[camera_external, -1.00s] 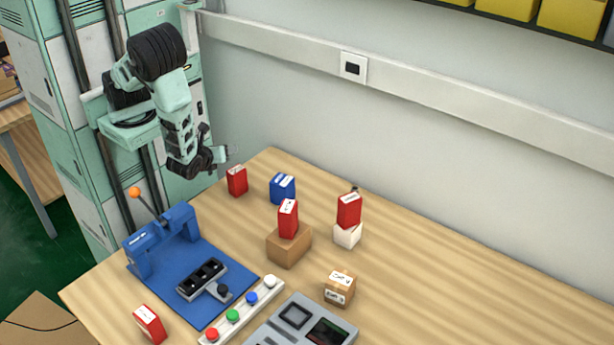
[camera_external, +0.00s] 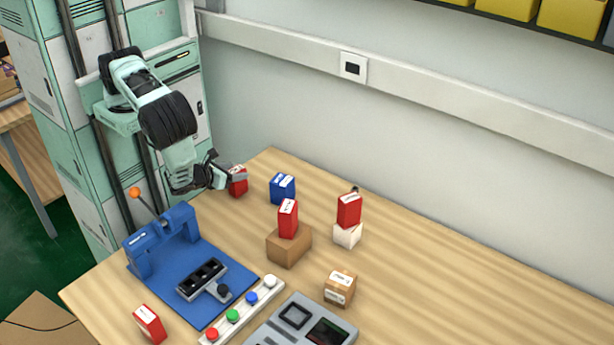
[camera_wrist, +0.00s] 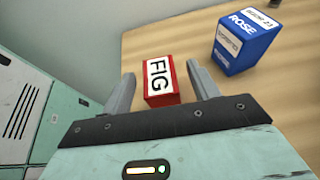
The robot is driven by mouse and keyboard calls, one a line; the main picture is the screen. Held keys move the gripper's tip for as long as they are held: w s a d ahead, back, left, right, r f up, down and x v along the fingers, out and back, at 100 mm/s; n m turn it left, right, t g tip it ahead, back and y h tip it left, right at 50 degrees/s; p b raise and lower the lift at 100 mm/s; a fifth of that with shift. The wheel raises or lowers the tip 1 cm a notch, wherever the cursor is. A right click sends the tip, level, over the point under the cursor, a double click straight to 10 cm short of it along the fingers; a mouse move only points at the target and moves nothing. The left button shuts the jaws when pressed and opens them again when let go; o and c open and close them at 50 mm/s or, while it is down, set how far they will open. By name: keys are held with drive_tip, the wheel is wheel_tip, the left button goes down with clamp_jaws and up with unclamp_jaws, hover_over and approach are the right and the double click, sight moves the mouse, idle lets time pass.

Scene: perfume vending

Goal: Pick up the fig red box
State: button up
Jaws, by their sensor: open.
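The fig red box (camera_wrist: 158,82) stands on the table, with its black "FIG" label facing up in the wrist view. It lies between the two open fingers of my gripper (camera_wrist: 161,88), with a small gap visible at the right finger; whether the left finger touches it I cannot tell. In the external view the red box (camera_external: 238,187) is at the table's far left corner, partly hidden by my gripper (camera_external: 230,177).
A blue rose box (camera_wrist: 247,40) stands just right of the fig box. Red boxes rest on a brown block (camera_external: 289,247) and a white block (camera_external: 347,236). A blue press (camera_external: 162,238) stands nearer the front. A wall runs behind the table.

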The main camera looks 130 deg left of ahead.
drive_tip(key=shift+a+f, duration=0.25)
drive_tip(key=shift+a, duration=0.35)
drive_tip(key=c, duration=1.1)
drive_tip(key=shift+w+r, duration=0.1)
